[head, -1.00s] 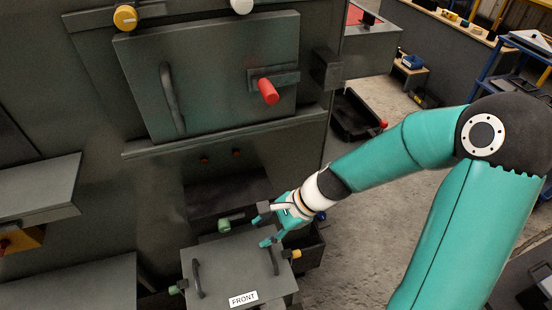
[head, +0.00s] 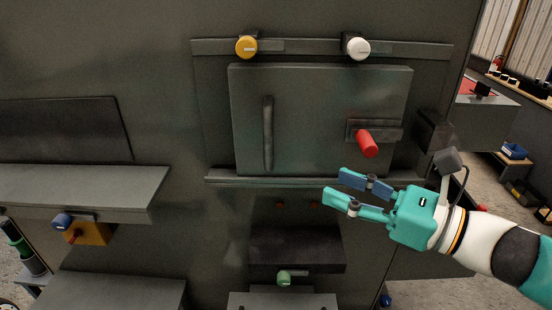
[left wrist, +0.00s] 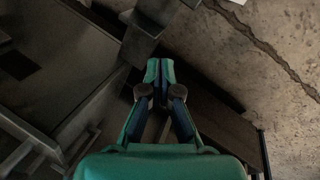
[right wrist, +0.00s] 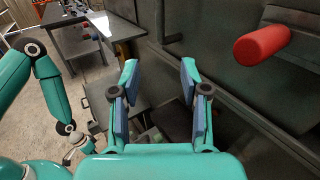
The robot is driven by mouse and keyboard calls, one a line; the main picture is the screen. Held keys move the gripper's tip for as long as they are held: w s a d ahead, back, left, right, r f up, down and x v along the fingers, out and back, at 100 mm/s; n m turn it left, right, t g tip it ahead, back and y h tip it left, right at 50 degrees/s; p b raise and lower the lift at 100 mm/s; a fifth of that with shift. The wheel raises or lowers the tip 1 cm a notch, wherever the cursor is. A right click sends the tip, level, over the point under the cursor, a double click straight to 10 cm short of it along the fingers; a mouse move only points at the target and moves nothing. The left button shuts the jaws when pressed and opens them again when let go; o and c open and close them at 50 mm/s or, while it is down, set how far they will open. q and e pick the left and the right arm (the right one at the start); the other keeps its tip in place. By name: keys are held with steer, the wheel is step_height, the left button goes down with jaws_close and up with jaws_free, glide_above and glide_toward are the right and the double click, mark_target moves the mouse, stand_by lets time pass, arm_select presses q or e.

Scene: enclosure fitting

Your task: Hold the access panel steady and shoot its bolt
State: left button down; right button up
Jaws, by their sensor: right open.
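The access panel (head: 320,100) is a dark grey-green plate upright against the enclosure face, with a vertical bar handle (head: 268,135) at its left. Its bolt has a red knob (head: 367,143) at the panel's right side; the knob also shows at the upper right of the right wrist view (right wrist: 262,45). My right gripper (head: 336,183) is open and empty, just below the red knob and apart from it, fingers pointing left. In the left wrist view, my left gripper (left wrist: 160,72) has its fingertips together with nothing seen between them. It is outside the head view.
A yellow knob (head: 246,47) and a white knob (head: 357,48) sit on the rail above the panel. A ledge (head: 225,181) runs under it. A dark block (head: 434,131) juts out at right. A green knob (head: 284,278) is lower down. A grey shelf (head: 85,185) projects at left.

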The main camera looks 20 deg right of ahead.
mark_target(272, 161)
steer(key=p+x, duration=0.1)
steer(key=x, duration=1.3)
steer(key=shift+w+a, duration=0.1)
jaws_close()
stand_by(0.9)
